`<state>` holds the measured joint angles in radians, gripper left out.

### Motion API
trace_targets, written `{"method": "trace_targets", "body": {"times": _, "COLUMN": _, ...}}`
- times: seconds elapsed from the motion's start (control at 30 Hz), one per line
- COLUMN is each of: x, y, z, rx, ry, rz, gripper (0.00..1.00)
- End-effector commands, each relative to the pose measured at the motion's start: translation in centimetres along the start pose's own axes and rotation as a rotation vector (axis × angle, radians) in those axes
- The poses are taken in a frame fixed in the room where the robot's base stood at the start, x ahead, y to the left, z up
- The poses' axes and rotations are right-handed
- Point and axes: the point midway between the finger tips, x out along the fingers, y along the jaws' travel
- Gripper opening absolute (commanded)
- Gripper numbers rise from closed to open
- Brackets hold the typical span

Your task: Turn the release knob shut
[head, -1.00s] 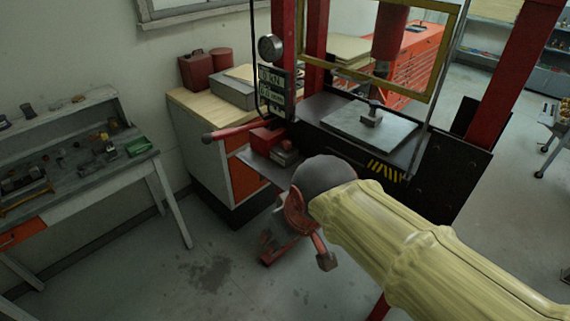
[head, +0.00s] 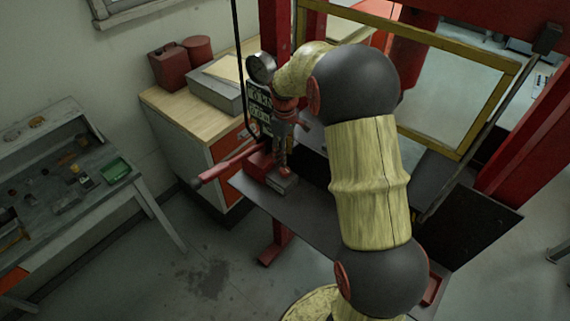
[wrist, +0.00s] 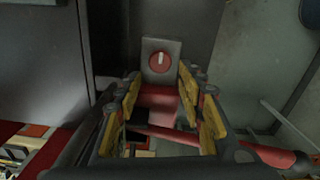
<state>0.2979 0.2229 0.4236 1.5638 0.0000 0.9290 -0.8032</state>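The release knob (wrist: 159,63) is a round red knob with a white mark on a grey block (wrist: 161,46). In the wrist view the mark runs roughly up and down. My gripper (wrist: 159,84) is open, its yellow-padded fingers spread to either side. The knob shows just beyond the fingertips, between them, and nothing is held. In the head view my gripper (head: 284,160) points down over the red pump (head: 262,162) and its grey block (head: 283,183). The knob cannot be made out there, and I cannot tell how near the fingertips are.
The pump's red lever (head: 222,170) sticks out to the left; it also shows in the wrist view (wrist: 268,153). A gauge (head: 261,67) and a black hose (head: 237,60) are close to my wrist. The red press frame (head: 274,30) stands behind. A wooden-topped cabinet (head: 170,105) is left.

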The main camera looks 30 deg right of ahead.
Motion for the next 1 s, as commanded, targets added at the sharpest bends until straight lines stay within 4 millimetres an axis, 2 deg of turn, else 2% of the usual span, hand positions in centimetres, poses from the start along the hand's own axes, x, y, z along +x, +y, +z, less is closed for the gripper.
{"method": "trace_targets", "body": {"times": 0.5, "x": 6.8, "y": 0.0, "z": 0.1, "rx": -0.001, "ry": -0.003, "rz": -0.003, "gripper": 0.39}}
{"method": "trace_targets", "body": {"times": 0.67, "x": 7.7, "y": 0.0, "z": 0.0, "rx": -0.001, "ry": -0.001, "rz": -0.001, "gripper": 0.39}}
{"method": "trace_targets", "body": {"times": 0.9, "x": 7.8, "y": 0.0, "z": 0.0, "rx": 0.0, "ry": -0.001, "rz": -0.001, "gripper": 0.39}}
{"method": "trace_targets", "body": {"times": 1.0, "x": 7.8, "y": 0.0, "z": 0.0, "rx": 0.0, "ry": -0.001, "rz": -0.001, "gripper": 0.34}}
